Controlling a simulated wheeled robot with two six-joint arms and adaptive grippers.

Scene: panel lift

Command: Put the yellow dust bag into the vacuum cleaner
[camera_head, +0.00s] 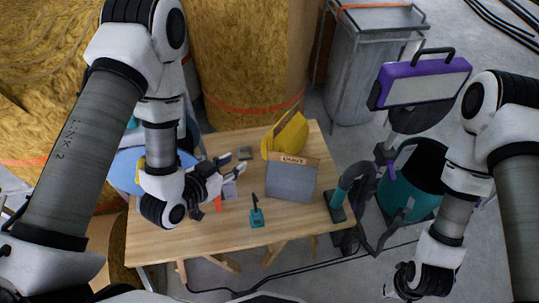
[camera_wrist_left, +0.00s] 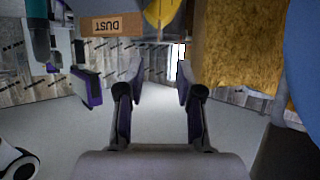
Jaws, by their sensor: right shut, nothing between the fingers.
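The yellow dust bag (camera_head: 287,137) stands at the back of the wooden table, partly behind a grey bag (camera_head: 290,184) with a cardboard strip. Part of the yellow bag shows at the top of the left wrist view (camera_wrist_left: 160,12). The vacuum cleaner's teal drum (camera_head: 400,203) stands open on the floor right of the table. Its purple lid (camera_head: 425,82) is raised above it. My left gripper (camera_head: 236,178) is over the table, left of the grey bag. Its fingers are apart and empty in the left wrist view (camera_wrist_left: 160,75). My right gripper (camera_head: 402,286) is shut and empty at the lower right.
A teal tool (camera_head: 257,214) lies at the table's front. A teal-handled hose nozzle (camera_head: 338,203) is at the table's right edge. A small dark block (camera_head: 245,153) lies behind my left gripper. A grey bin (camera_head: 370,70) and straw-coloured bales (camera_head: 250,60) stand behind.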

